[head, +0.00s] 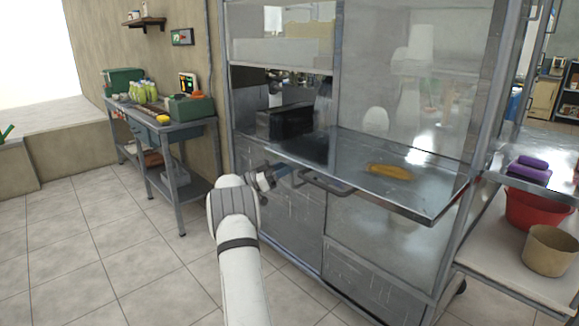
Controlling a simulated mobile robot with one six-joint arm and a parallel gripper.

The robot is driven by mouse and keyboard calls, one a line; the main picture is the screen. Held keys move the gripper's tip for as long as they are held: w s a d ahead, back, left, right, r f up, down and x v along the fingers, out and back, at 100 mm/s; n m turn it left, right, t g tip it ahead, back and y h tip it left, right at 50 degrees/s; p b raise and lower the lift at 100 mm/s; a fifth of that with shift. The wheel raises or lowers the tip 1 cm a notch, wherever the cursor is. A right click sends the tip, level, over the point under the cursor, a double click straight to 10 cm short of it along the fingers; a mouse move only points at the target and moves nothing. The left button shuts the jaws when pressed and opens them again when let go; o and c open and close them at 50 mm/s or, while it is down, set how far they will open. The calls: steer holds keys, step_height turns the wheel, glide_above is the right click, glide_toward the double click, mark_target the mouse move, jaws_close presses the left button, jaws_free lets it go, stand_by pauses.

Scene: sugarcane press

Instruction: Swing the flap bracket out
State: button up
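A dark bar-shaped bracket (328,185) shows below the front edge of the flat metal flap (350,165) of the press cabinet. I take it for the flap bracket. The flap looks level and sticks out from the cabinet front. My gripper (284,172) is at the left end of the bracket, close under the flap's front edge. Its fingertips are small and partly hidden, so I cannot tell whether it touches the bracket or is open or shut.
A yellow item (391,172) lies on the flap. The glass-sided metal cabinet (290,207) fills the middle. A workbench (175,122) with bottles and boxes stands left. A side shelf (500,258) at right holds a red bowl (532,209) and a tan pot (549,251). The tiled floor at left is clear.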

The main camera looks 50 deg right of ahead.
steer(key=shift+w+a+f, duration=0.15)
steer(key=p+v, duration=0.1)
steer(key=v, duration=0.6)
steer(key=shift+w+a, duration=0.15)
stand_by(0.3)
